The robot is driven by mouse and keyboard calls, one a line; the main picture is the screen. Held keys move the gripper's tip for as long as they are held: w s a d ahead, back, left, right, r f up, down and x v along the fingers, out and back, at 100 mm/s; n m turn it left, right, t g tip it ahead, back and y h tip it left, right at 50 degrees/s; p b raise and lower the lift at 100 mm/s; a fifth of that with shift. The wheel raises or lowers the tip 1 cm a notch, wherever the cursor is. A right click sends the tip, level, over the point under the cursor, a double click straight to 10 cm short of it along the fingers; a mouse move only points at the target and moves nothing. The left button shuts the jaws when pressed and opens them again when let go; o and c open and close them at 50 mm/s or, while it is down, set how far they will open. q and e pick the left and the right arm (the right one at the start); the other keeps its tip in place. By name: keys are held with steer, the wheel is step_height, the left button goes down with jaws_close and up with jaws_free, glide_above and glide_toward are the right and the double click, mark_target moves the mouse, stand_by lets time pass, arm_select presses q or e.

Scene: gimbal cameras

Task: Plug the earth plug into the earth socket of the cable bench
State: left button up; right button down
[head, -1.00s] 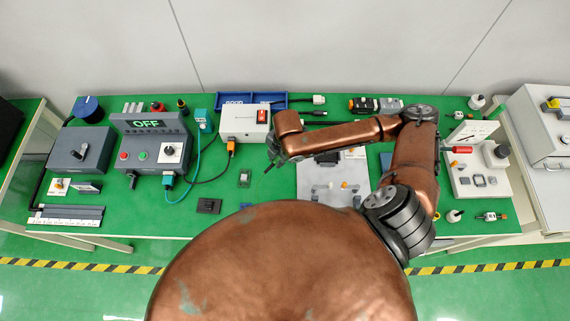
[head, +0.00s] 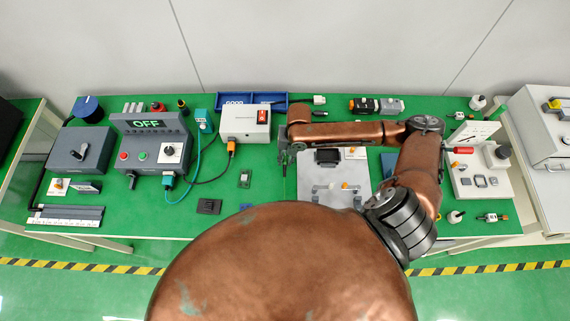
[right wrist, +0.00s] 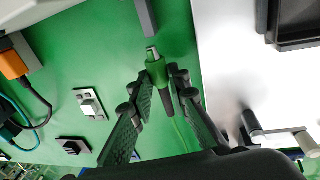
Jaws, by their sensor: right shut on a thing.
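The earth plug (right wrist: 158,72), green with a pale metal tip, is between the fingers of my right gripper (right wrist: 160,92) in the right wrist view. The gripper is shut on it, and the tip points to the top of that view. A thin green cord (right wrist: 180,134) shows below it. In the head view my right gripper (head: 287,158) hangs over the green table (head: 265,195), just left of the light grey plate (head: 312,190); the plug is too small to make out there. I cannot pick out the earth socket. My left gripper is not in view.
A white box (head: 240,122) with a red switch and an orange connector (head: 231,147) stands left of the gripper. A small grey-white switch (head: 244,178) and a dark block (head: 208,206) lie nearby. A dark bar (right wrist: 147,18) lies beyond the plug tip.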

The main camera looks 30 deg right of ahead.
steer(key=shift+w+d, duration=0.15)
steer(key=shift+w, duration=0.15)
steer(key=shift+d, duration=0.1)
steer(key=shift+w+d, duration=0.45)
steer(key=shift+w, duration=0.3)
steer(key=shift+w+d, duration=0.4)
steer(key=shift+w, duration=0.35)
steer(key=shift+r+p, duration=0.1)
steer(key=shift+p, duration=1.25)
stand_by(0.6)
steer(key=shift+w+d, duration=0.35)
steer(key=shift+w, duration=0.2)
steer(key=shift+w+d, duration=0.3)
steer(key=shift+w, duration=0.25)
stand_by(0.5)
steer(key=c, duration=1.7)
jaws_free()
steer(key=shift+c, duration=0.2)
